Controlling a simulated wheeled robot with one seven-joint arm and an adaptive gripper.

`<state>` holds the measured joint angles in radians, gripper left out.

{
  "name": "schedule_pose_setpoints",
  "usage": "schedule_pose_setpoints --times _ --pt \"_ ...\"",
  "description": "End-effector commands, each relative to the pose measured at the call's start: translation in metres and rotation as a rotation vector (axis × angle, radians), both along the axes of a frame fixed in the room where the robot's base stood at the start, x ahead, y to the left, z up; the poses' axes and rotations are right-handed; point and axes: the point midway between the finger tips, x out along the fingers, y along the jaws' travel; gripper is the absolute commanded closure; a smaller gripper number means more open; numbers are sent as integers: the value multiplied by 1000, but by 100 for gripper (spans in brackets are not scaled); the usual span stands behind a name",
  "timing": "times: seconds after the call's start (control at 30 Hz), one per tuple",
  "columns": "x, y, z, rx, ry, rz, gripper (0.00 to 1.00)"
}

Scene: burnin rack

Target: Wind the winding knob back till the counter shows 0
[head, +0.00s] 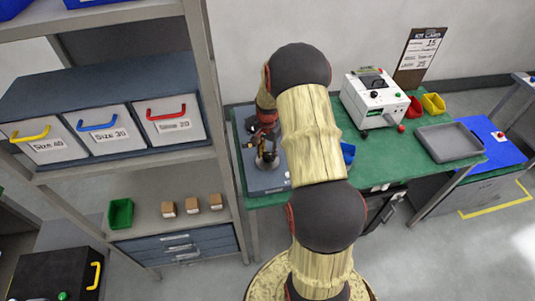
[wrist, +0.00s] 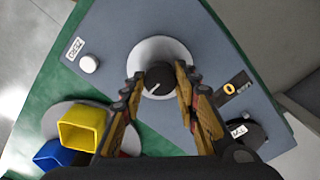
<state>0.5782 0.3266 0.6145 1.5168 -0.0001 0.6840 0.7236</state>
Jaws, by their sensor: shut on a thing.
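The winding knob (wrist: 159,76) is dark and round with a pale pointer line, and sits on a white disc on a blue-grey panel (wrist: 205,45). The pointer slants toward the lower left in the wrist view. My gripper (wrist: 159,84) is shut on the knob, one finger on each side. To the right, a small dark counter window (wrist: 229,88) shows an orange digit that looks like 0. In the head view my gripper (head: 266,140) is over the panel (head: 268,181) at the green bench's left end; the knob cannot be made out there.
A white button (wrist: 89,64) and a dark round part (wrist: 247,134) are on the panel. Yellow (wrist: 83,127) and blue (wrist: 54,155) bins are nearby. A white instrument (head: 374,98) and grey tray (head: 450,142) stand on the bench (head: 383,170). A shelf rack (head: 222,120) is close left.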

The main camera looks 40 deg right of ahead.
Motion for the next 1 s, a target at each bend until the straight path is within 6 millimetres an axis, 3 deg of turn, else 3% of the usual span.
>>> schedule_pose_setpoints --times 0.57,0.6,0.9,1.0 --pt "1 0 1 -1 -2 -35 95" --pt "1 0 1 -1 -2 -34 68" --pt "0 0 0 -1 -1 -34 51" --pt "0 0 0 -1 -1 -34 51"
